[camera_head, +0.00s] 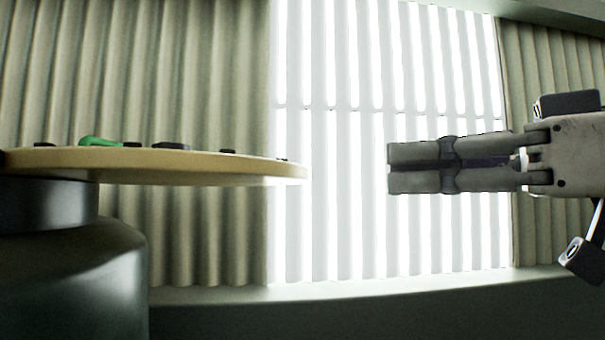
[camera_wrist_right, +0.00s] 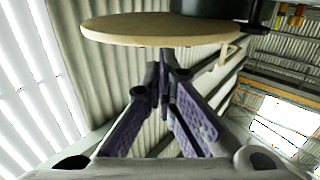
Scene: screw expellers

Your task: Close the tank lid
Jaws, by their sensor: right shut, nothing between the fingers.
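The tank lid (camera_head: 200,164) is a flat tan disc at the left of the head view. It lies level over the dark tank (camera_head: 75,260) and juts out well past the tank's neck to the right. The wrist view also shows the lid (camera_wrist_right: 130,30) at the top, with part of the dark tank (camera_wrist_right: 215,8). My right gripper (camera_head: 390,168) is shut and empty. It points left at about the lid's height, with a clear gap to the lid's right edge. Its closed fingers also show in the wrist view (camera_wrist_right: 165,62). My left gripper is not in view.
A green piece (camera_head: 100,142) and several small dark pieces sit on top of the lid. A bright white ribbed panel (camera_head: 345,200) and corrugated walls stand behind. A low ledge (camera_head: 400,288) runs along the bottom. The space between gripper and lid is free.

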